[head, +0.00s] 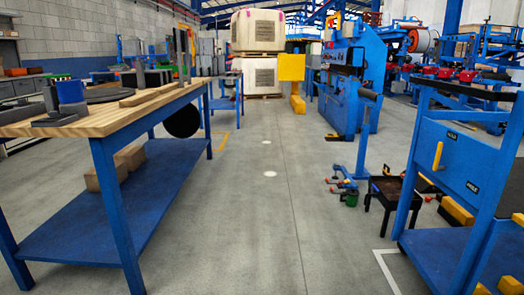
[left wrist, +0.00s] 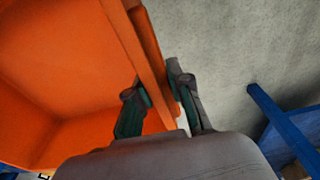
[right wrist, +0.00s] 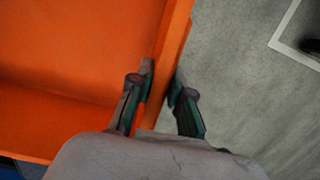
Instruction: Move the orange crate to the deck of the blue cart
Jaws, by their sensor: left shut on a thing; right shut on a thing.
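The orange crate shows in the left wrist view (left wrist: 60,60) and in the right wrist view (right wrist: 80,50); only part of its inside and rim is visible in each. My left gripper (left wrist: 155,80) is shut on one rim wall, with a finger on each side. My right gripper (right wrist: 162,72) is shut on another part of the rim in the same way. The crate and both grippers are out of the head view. A blue cart-like frame (head: 455,160) stands at the right of the head view, with a low blue deck (head: 430,255); the picture cuts off part of it.
A wooden-topped workbench (head: 110,117) with a blue lower shelf (head: 110,230) stands at the left. A small black stand (head: 390,190) is left of the cart. The grey floor (head: 260,220) between is clear. A blue bar (left wrist: 285,130) shows near the crate.

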